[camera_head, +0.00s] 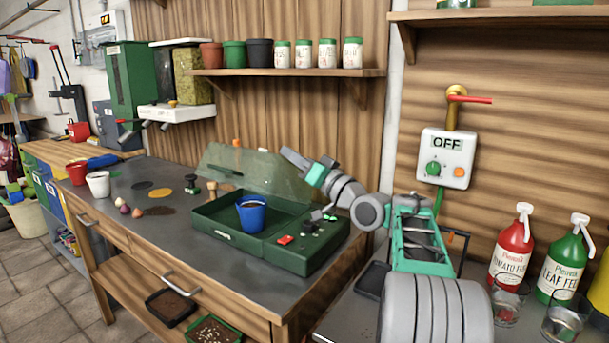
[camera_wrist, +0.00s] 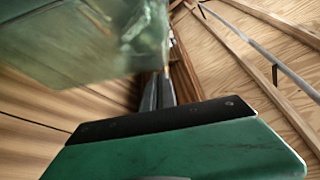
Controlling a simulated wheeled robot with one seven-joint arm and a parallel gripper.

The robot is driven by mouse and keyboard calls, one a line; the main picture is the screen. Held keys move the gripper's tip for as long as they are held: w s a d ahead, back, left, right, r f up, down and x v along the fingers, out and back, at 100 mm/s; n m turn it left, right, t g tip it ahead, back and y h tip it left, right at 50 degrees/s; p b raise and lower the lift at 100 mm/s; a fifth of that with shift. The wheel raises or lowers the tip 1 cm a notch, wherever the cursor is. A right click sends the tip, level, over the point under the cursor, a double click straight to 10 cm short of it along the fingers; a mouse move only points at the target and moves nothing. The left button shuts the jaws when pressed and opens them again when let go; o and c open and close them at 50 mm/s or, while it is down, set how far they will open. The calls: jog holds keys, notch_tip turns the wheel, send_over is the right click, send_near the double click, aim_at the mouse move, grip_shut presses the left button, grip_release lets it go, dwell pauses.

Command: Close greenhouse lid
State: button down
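The greenhouse is a green tray (camera_head: 265,257) on the dark bench top. Its see-through greenish lid (camera_head: 245,168) stands tilted open at the back of the tray. A blue pot (camera_head: 252,214) stands inside the tray. My gripper (camera_head: 286,153) is at the lid's upper right corner, its fingers pointing left. In the wrist view the lid (camera_wrist: 90,45) fills the upper left, close beside my fingers (camera_wrist: 158,90). The fingers look together, with nothing seen between them. I cannot tell whether they touch the lid.
A red button (camera_head: 284,240) and small knobs sit on the tray's right part. A shelf (camera_head: 290,73) with pots and jars hangs above. A switch box reading OFF (camera_head: 446,158) is on the wall at right.

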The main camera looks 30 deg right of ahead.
aim_at(269, 195)
jog(key=shift+n+y, duration=0.4)
jog(key=shift+n, duration=0.4)
jog(key=s+a+f+b, duration=0.1)
jog(key=a+f+b, duration=0.1)
jog(key=s+a+f+b, duration=0.1)
jog(key=f+b, duration=0.1)
jog(key=b, duration=0.1)
jog(key=s+a+f+b, duration=0.1)
jog(key=a+f+b, duration=0.1)
jog(key=b, duration=0.1)
jog(key=shift+s+a+f, duration=0.15)
jog(key=shift+a+f, duration=0.15)
jog(key=shift+f, duration=0.1)
jog(key=shift+s+a+f+b, duration=0.25)
jog(key=shift+a+f+b, duration=0.2)
jog(key=shift+f+b, duration=0.3)
jog(key=shift+f, duration=0.1)
